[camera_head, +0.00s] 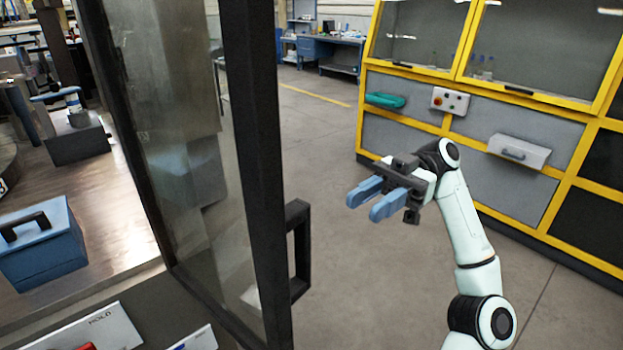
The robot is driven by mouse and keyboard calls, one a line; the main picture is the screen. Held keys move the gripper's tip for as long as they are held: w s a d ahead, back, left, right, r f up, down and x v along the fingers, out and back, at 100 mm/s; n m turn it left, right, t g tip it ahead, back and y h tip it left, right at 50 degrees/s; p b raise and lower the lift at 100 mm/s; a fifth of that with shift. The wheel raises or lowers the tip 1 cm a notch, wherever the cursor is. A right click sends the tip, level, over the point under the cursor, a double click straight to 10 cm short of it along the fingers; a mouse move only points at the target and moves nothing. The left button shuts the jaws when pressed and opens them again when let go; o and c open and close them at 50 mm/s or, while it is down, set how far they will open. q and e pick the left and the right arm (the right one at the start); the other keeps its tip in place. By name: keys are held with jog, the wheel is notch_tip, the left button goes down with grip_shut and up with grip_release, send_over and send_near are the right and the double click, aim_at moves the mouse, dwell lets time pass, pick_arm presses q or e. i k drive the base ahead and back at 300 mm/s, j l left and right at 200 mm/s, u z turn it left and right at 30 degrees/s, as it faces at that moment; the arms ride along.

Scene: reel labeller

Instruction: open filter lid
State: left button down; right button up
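A blue box (45,258) with a black handle on top (24,227) sits on the wooden surface at the left. Its top looks closed, and I cannot tell whether it is the filter lid. My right gripper (367,204) is in the middle of the view, its two blue fingers apart with nothing between them. It hangs over open floor, well to the right of the blue box and apart from it. My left gripper is not in view.
A black-framed glass door (262,150) with a black handle (299,250) stands between the blue box and my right gripper. A yellow-framed cabinet (480,85) is at the right. A machine part (75,140) stands at the back left. Grey floor (310,140) is clear.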

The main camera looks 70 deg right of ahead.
aim_at(21, 230)
jog(key=k+l, duration=0.1)
jog(key=l, duration=0.25)
jog(key=k+l, duration=0.15)
jog(key=l, duration=0.15)
jog(key=k+l, duration=0.1)
jog(key=l, duration=0.25)
jog(key=k+l, duration=0.15)
jog(key=l, duration=0.2)
